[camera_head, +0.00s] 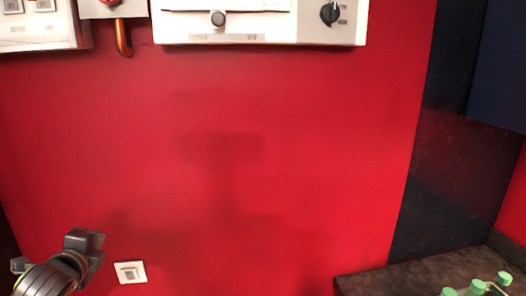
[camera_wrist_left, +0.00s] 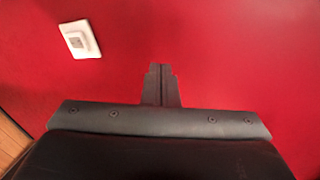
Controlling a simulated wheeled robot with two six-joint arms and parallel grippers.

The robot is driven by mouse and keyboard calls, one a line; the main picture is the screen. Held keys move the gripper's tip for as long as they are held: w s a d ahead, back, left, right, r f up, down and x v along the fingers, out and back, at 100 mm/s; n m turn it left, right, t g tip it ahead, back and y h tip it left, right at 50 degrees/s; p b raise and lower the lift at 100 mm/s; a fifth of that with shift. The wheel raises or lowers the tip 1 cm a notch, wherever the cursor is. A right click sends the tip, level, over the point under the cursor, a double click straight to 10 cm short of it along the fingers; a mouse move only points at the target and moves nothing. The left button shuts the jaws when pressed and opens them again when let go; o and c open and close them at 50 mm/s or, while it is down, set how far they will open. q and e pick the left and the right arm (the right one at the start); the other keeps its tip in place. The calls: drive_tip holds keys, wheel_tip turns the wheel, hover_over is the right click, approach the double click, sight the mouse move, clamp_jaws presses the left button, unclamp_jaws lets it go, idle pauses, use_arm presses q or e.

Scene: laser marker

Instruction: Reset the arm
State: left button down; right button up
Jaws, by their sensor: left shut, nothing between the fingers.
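My left gripper (camera_wrist_left: 160,72) shows in the left wrist view with its dark fingers together and nothing between them, in front of the plain red wall. In the head view my left arm comes in at the bottom left corner, and part of the left gripper (camera_head: 84,242) shows there. It is up and to the left of a small white wall plate, apart from it in the picture. My right gripper is in neither view.
The red wall (camera_head: 300,150) fills most of the head view. The white wall plate (camera_head: 130,272) also shows in the left wrist view (camera_wrist_left: 80,39). White panels with a black knob (camera_head: 330,13) hang along the top. A dark counter (camera_head: 400,277) with green-capped items (camera_head: 477,287) stands at bottom right.

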use_arm(q)
drive_tip(key=s+d+f+n+g, duration=0.25)
drive_tip(key=s+f+n, duration=0.25)
drive_tip(key=s+f, duration=0.4)
drive_tip(key=s+d+f+n+g, duration=0.2)
drive_tip(key=s+f+n+g, duration=0.15)
drive_tip(key=s+f, duration=0.5)
drive_tip(key=s+d+f+n+g+h, duration=0.1)
drive_tip(key=s+d+f+n+g, duration=0.15)
drive_tip(key=s+f+n, duration=0.4)
drive_tip(key=s+d+f+n+g, duration=0.2)
drive_tip(key=s+d+f+n, duration=0.15)
drive_tip(key=s, duration=0.65)
wheel_tip(320, 180, down, 31)
drive_tip(key=a+g+b, duration=0.1)
drive_tip(key=a+b, duration=0.2)
drive_tip(key=b, duration=0.4)
drive_tip(key=s+d+f+b, duration=0.1)
drive_tip(key=s+f+b, duration=0.1)
drive_tip(key=s+f, duration=0.5)
drive_tip(key=s+f+g+h+b, duration=0.1)
drive_tip(key=s+f+b, duration=0.2)
drive_tip(key=s+f, duration=0.4)
wheel_tip(320, 180, down, 7)
drive_tip(key=shift+s+d+r, duration=0.1)
drive_tip(key=shift+s+d, duration=0.25)
drive_tip(key=shift+n+g, duration=0.25)
